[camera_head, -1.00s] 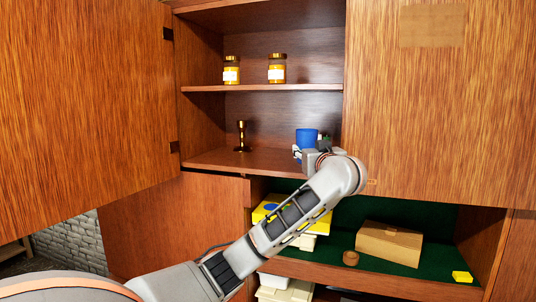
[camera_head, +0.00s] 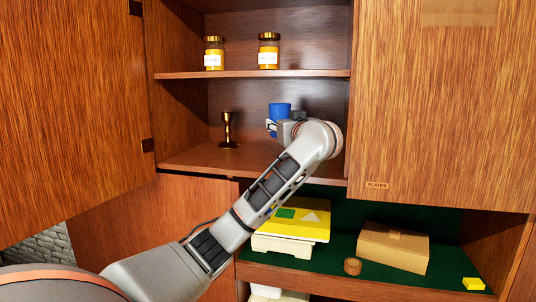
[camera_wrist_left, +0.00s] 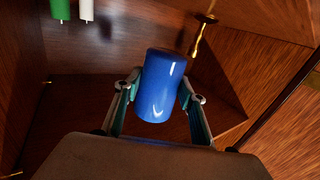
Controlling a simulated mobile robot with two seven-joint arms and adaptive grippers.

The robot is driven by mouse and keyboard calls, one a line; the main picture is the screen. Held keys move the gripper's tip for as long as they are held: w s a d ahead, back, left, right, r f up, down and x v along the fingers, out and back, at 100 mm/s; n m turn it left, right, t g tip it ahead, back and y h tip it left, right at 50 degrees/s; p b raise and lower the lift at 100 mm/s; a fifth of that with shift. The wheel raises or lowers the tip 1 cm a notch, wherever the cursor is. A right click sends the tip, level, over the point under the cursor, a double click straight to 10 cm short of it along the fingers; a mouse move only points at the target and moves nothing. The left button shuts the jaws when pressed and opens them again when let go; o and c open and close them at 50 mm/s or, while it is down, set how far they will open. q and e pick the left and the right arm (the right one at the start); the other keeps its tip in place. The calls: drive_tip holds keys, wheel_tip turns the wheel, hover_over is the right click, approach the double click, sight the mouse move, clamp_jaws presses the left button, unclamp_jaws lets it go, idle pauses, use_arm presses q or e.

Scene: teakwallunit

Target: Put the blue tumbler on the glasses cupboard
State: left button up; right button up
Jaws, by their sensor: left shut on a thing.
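The blue tumbler (camera_head: 280,110) is held in my left gripper (camera_head: 276,127), inside the open cupboard above its lower shelf (camera_head: 205,158). In the left wrist view the tumbler (camera_wrist_left: 163,85) sits between the two fingers of my left gripper (camera_wrist_left: 161,92), which are shut on its sides. My wrist hides part of the tumbler in the head view, and I cannot tell how far its base is above the shelf. No glasses label shows on the open cupboard. My right gripper is not in view.
A brass goblet (camera_head: 228,130) stands on the lower shelf, left of the tumbler. Two jars (camera_head: 214,53) (camera_head: 268,51) stand on the shelf above. The open door (camera_head: 70,110) is at left; a shut door labelled PLATES (camera_head: 430,120) is at right. Below are a cardboard box (camera_head: 393,248) and yellow-topped item (camera_head: 295,216).

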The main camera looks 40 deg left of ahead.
use_arm(q)
drive_tip(key=f, duration=0.2)
drive_tip(key=shift+d+f, duration=0.2)
drive_tip(key=shift+f, duration=0.2)
drive_tip(key=shift+a+f, duration=0.15)
drive_tip(key=shift+f, duration=2.85)
drive_tip(key=shift+f, duration=0.15)
drive_tip(key=o, duration=1.3)
